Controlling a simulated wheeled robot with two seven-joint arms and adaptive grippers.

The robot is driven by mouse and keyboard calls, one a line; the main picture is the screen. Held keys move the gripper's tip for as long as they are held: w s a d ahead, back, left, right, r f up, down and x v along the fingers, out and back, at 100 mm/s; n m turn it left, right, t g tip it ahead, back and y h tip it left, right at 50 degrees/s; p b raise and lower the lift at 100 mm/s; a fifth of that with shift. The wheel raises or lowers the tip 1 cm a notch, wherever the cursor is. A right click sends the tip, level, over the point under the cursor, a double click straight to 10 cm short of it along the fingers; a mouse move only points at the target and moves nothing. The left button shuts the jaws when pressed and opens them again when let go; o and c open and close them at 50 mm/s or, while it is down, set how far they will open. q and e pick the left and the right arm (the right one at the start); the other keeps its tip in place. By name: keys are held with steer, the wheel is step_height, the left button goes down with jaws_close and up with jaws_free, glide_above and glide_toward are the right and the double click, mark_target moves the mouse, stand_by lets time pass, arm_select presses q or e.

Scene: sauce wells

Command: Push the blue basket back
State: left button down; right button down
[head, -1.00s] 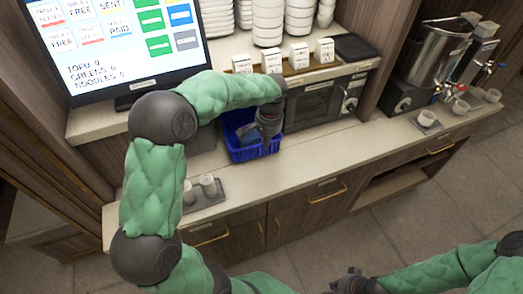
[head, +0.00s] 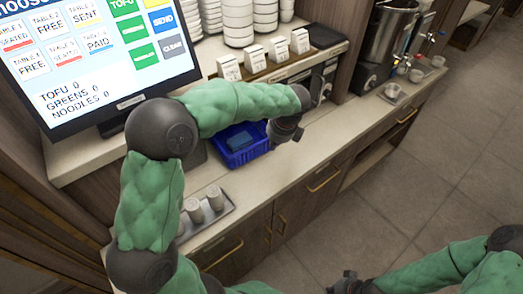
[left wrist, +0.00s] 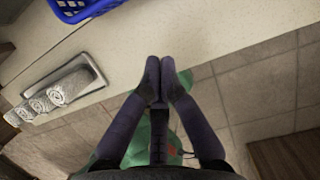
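The blue basket (head: 246,158) stands on the counter below the order screen, in the recess beside the dark oven unit. A darker blue item (head: 240,141) lies inside it. My left forearm crosses above and hides part of its back. My left gripper (head: 290,136) is to the right of the basket, apart from it, over the counter. In the left wrist view its two fingertips (left wrist: 159,80) are together with nothing between them, and the basket's corner (left wrist: 78,10) shows at the upper left. My right gripper (head: 344,284) is low at the bottom edge, too small to judge.
A tray (head: 228,207) with several rolled white towels (head: 214,197) is on the counter left of the basket. The order screen (head: 95,60) stands behind. Labelled white boxes (head: 279,50) line the shelf above. The counter front right of the basket is clear.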

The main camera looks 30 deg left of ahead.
arm_select(q)
steer(key=b+x, duration=0.2)
steer(key=x, duration=0.7)
steer(key=shift+f+b, duration=0.25)
steer(key=shift+b, duration=0.15)
steer(key=a, duration=0.1)
steer(key=w+a, duration=0.1)
steer(key=shift+w+a+f+b, duration=0.15)
steer(key=shift+a+f+b, duration=0.15)
steer(key=shift+a+b, duration=0.05)
steer(key=shift+w+a+r, duration=0.1)
steer(key=shift+w+a, duration=0.15)
steer(key=shift+a, duration=0.3)
steer(key=a+p, duration=0.1)
steer(key=a, duration=0.1)
steer(key=w+a+p, duration=0.2)
steer(key=a, duration=0.1)
steer(key=shift+w+a+r+p, duration=0.1)
steer(key=shift+a+r+p, duration=0.05)
steer(key=shift+a+p, duration=0.2)
steer(key=shift+w+a, duration=0.25)
steer(key=shift+a, duration=0.35)
steer(key=s+d+r, duration=0.2)
steer(key=d, duration=0.4)
steer(key=s+d+r, duration=0.2)
steer(key=s+d, duration=0.1)
steer(key=d, duration=0.3)
steer(key=shift+d+r, duration=0.2)
steer(key=shift+d, duration=0.05)
